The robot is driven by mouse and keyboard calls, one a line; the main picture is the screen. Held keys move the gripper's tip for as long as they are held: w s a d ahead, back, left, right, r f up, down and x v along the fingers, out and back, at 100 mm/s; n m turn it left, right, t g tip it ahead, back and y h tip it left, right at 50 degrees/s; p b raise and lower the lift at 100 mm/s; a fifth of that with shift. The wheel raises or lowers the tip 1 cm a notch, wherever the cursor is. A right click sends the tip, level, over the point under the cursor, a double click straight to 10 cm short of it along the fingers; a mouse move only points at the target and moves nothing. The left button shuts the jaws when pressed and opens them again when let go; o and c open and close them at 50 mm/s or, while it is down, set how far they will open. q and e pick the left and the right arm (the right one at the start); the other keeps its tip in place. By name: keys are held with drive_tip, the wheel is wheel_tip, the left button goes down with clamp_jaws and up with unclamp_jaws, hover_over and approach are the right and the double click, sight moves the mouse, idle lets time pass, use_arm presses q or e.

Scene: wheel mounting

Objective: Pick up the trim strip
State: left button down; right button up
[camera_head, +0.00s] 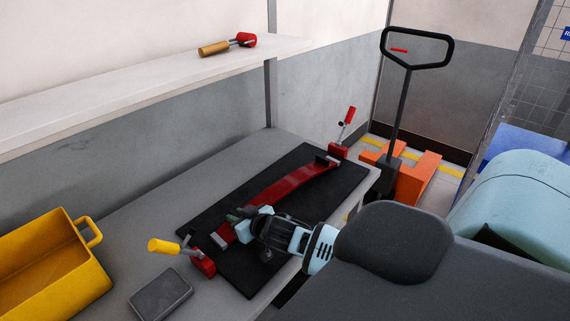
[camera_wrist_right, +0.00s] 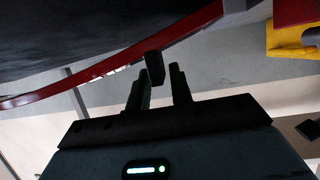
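The trim strip (camera_head: 295,183) is a long, curved red piece lying on a black mat (camera_head: 345,176) on the grey workbench. A clamp stands at each end of it: a near clamp with a yellow handle (camera_head: 165,246) and a far clamp with a red handle (camera_head: 348,115). My right gripper (camera_head: 236,217) is low over the near end of the strip. In the right wrist view its two fingers (camera_wrist_right: 160,82) are apart, with a small dark block just beyond their tips. The red strip (camera_wrist_right: 100,68) crosses beyond them; I see no grip on it. My left gripper is out of view.
A yellow bin (camera_head: 50,262) and a dark grey flat block (camera_head: 160,294) are at the near left of the bench. A shelf (camera_head: 130,85) above holds a tool with a wooden handle (camera_head: 228,45). An orange pallet jack (camera_head: 408,180) stands beyond the bench.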

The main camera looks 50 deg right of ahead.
drive_tip(key=shift+w+f, duration=0.35)
drive_tip(key=shift+w, duration=0.1)
drive_tip(key=shift+c, duration=0.3)
clamp_jaws()
drive_tip(key=shift+r, duration=0.1)
